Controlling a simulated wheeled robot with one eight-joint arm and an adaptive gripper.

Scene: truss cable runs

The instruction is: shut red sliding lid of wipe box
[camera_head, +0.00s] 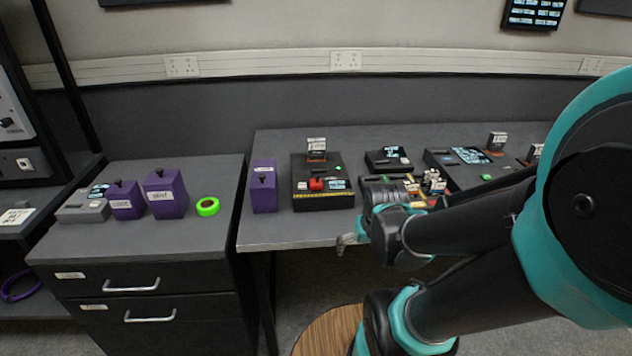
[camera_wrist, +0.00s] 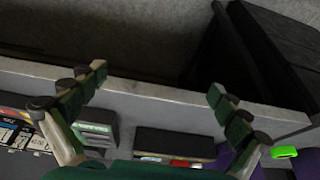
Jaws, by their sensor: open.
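No wipe box with a red sliding lid can be made out for certain. The only clear red part (camera_head: 316,184) is small and sits on top of a black box (camera_head: 322,202) with a yellow-black striped front edge, on the right-hand bench. A red patch (camera_wrist: 180,163) also shows low in the wrist view, partly cut off. My gripper (camera_head: 347,241) is at the bench's front edge, to the right of and nearer than the black box. In the wrist view my gripper (camera_wrist: 157,82) has its fingers wide apart, with nothing between them.
A purple box (camera_head: 264,188) stands left of the black box. More purple boxes (camera_head: 165,194) and a green tape roll (camera_head: 208,206) are on the left cabinet. Dark devices (camera_head: 470,172) and small clutter fill the bench right of the black box. The bench's front left strip (camera_head: 290,232) is bare.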

